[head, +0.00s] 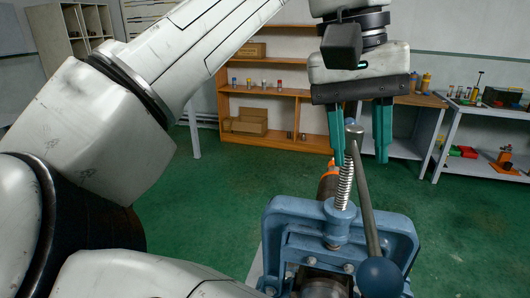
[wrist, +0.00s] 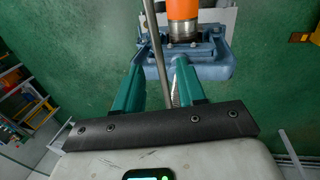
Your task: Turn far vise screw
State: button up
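One blue vise (head: 398,232) stands in the foreground of the head view; I cannot tell whether it is the far one. Its upright threaded screw (head: 345,187) carries a long grey bar handle (head: 364,190) that leans steeply and ends in a dark blue ball (head: 380,277). My gripper (head: 360,161) points down with its green fingers apart, around the upper part of the handle. In the wrist view, the vise (wrist: 214,68) lies beyond my fingertips (wrist: 162,60). The bar (wrist: 156,50) passes between the fingers, and the screw (wrist: 175,97) is partly hidden by the right finger. Contact is unclear.
A pipe with an orange band (wrist: 183,10) runs through the vise; it also shows behind the screw in the head view. A wooden shelf (head: 266,141) and a grey side table (head: 480,167) stand against the back wall. Green floor between is clear.

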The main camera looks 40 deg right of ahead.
aim_at(362, 179)
jog(key=shift+s+d+f, duration=0.1)
jog(key=shift+s+f, duration=0.1)
jog(key=shift+f, duration=0.6)
jog(key=shift+s+d+f, duration=0.1)
jog(key=shift+s+f, duration=0.05)
jog(key=shift+f, duration=0.65)
grip_shut()
